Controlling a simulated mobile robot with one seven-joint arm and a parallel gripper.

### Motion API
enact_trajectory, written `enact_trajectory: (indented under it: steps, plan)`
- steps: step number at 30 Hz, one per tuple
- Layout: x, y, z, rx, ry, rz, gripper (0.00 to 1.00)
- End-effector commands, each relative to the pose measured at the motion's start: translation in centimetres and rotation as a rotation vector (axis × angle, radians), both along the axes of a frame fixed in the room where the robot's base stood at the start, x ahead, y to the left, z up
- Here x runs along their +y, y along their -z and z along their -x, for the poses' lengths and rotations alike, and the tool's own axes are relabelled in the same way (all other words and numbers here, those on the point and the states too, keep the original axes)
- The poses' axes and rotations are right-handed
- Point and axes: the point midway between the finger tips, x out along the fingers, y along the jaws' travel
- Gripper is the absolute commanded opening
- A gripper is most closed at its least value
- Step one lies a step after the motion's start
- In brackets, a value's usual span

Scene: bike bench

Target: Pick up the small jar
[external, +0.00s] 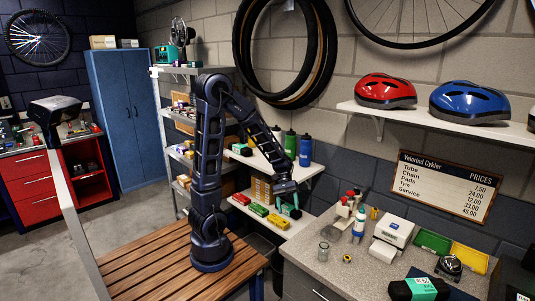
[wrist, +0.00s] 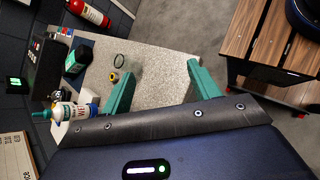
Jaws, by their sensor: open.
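A small clear glass jar (external: 323,250) stands upright near the left edge of the grey speckled bench top (external: 330,268).
A small brass-coloured part (external: 347,259) lies close to the jar. A white-and-blue bottle (external: 360,222), white boxes (external: 393,230) and green (external: 432,241) and yellow (external: 469,258) trays stand farther right. A black-and-teal box (external: 418,289) is at the front. A shelf with coloured boxes (external: 260,209) lies behind my gripper.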

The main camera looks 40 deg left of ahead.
Motion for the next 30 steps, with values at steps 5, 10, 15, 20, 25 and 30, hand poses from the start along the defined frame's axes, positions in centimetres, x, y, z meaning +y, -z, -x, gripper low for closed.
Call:
enact_trajectory:
  steps: [5,10,15,20,25,30]
  plan:
    - [-2.6,1.9,-0.7,0.166,-0.061,0.074,0.61]
    - [-4.9,3.5,-1.5,0.316,-0.125,0.139,0.61]
    - [-7.1,5.3,-2.3,0.465,-0.196,0.202,0.61]
    - [-8.9,7.0,-3.1,0.598,-0.265,0.254,0.61]
    - [-10.1,8.4,-3.8,0.695,-0.32,0.292,0.61]
    - [-10.8,9.0,-4.0,0.733,-0.345,0.308,0.61]
